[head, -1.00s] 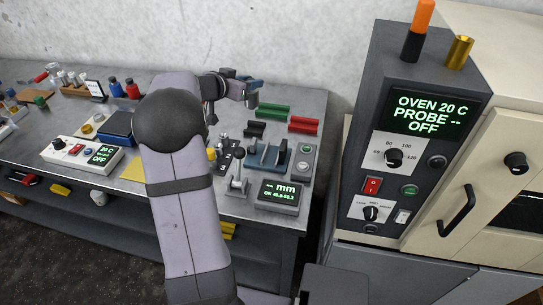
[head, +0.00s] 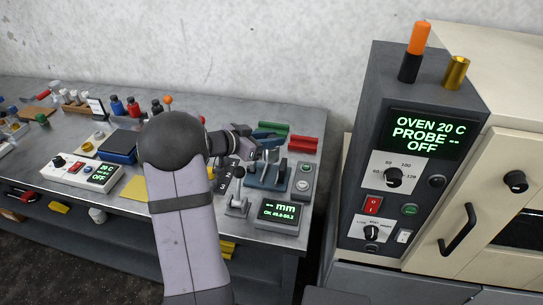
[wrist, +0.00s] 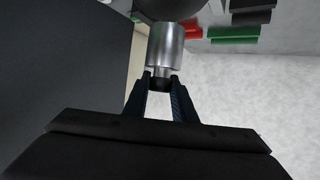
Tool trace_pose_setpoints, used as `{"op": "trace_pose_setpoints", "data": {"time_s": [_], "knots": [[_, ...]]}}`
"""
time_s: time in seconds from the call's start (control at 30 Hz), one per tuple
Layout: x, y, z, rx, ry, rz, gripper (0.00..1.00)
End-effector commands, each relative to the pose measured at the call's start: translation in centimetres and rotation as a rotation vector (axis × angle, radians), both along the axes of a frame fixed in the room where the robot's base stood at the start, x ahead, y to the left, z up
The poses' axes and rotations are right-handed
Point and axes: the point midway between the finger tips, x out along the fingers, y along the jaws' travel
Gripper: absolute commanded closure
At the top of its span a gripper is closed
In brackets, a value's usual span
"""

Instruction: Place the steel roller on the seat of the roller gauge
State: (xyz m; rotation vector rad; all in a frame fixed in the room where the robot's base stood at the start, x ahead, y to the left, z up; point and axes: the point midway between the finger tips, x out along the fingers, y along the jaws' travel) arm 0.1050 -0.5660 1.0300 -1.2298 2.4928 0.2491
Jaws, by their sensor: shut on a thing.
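The steel roller (wrist: 165,48) is a shiny cylinder with a narrower end in the wrist view. My gripper (wrist: 161,82) is shut on that narrow end, and the wide part sticks out beyond the fingertips. In the head view my gripper (head: 264,142) is just above and behind the roller gauge (head: 268,180), a blue-grey block with upright walls. The roller shows there only as a small bright patch (head: 271,155) near the top of the gauge. I cannot tell whether it touches the seat. The gauge display (head: 280,212) reads "-- mm".
A lever (head: 238,185) stands left of the gauge, and a button box (head: 303,180) stands right. Green (head: 273,128) and red (head: 304,143) blocks lie behind. The dark oven panel (head: 400,150) rises at the right. A white control box (head: 82,172) sits at the left.

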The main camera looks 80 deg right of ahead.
Motion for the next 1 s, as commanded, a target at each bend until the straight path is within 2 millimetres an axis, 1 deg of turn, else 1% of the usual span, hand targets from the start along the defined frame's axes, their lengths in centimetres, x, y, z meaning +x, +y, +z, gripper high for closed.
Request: {"op": "trace_pose_setpoints", "data": {"time_s": [0.13,0.37,0.7,0.8,1.0], "knots": [[0.0,-0.1,-1.4,-0.002,0.002,0.000,1.00],[0.0,-0.1,-1.9,-0.005,0.000,0.000,1.00],[0.0,-0.1,-5.2,-0.003,0.001,0.001,1.00],[0.0,-0.1,-5.5,-0.005,0.000,0.000,1.00],[0.0,-0.1,-5.5,-0.005,0.000,0.001,1.00]]}}
